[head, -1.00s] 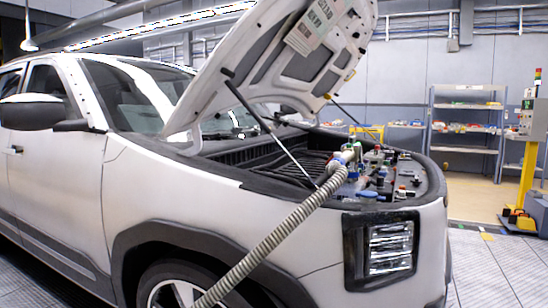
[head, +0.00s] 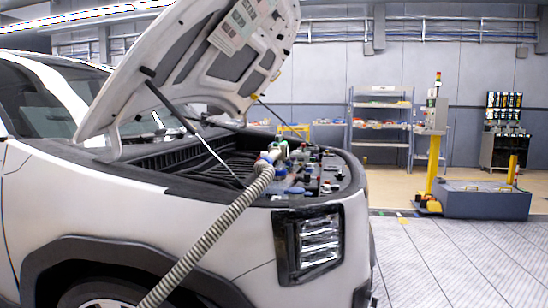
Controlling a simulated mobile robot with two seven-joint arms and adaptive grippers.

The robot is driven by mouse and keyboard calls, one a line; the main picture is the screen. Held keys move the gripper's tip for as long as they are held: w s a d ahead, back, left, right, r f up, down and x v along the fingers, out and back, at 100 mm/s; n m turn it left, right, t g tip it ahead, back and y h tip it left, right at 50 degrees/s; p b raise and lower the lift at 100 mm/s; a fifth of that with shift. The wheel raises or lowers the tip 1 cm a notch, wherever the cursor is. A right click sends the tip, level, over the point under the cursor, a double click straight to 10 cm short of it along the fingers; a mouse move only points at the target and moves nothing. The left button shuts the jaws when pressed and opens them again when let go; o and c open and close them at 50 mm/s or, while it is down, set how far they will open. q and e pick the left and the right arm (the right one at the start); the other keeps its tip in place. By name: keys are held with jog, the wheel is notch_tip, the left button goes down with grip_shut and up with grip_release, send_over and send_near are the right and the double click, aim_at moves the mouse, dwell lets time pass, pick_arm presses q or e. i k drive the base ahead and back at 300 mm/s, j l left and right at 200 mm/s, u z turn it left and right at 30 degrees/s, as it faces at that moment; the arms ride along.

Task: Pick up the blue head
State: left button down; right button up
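A hose head with blue and white parts (head: 268,158) sits in the open engine bay of the white vehicle (head: 235,225), at the upper end of a grey corrugated hose (head: 215,228). The hose runs down and left out of the bottom of the view. Whether this is the blue head cannot be told for sure, as the parts there are small and crowded. Neither of my grippers shows in the head view.
The raised hood (head: 215,55) leans over the bay, held by a thin strut (head: 195,130). Shelves (head: 381,125), a yellow post with a control box (head: 434,120), a grey low cabinet (head: 485,202) and a tool rack (head: 505,130) stand behind. The floor at right is clear.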

aim_at(277, 156)
jog(key=u, duration=3.2)
jog(key=z, duration=3.2)
jog(key=i+l+u, duration=0.1)
jog(key=l, duration=0.25)
jog(key=i+l, duration=0.15)
jog(key=l, duration=0.25)
jog(key=i+l+u, duration=0.15)
jog(key=l, duration=0.2)
jog(key=i+l, duration=0.1)
jog(key=l, duration=0.3)
jog(key=u, duration=0.05)
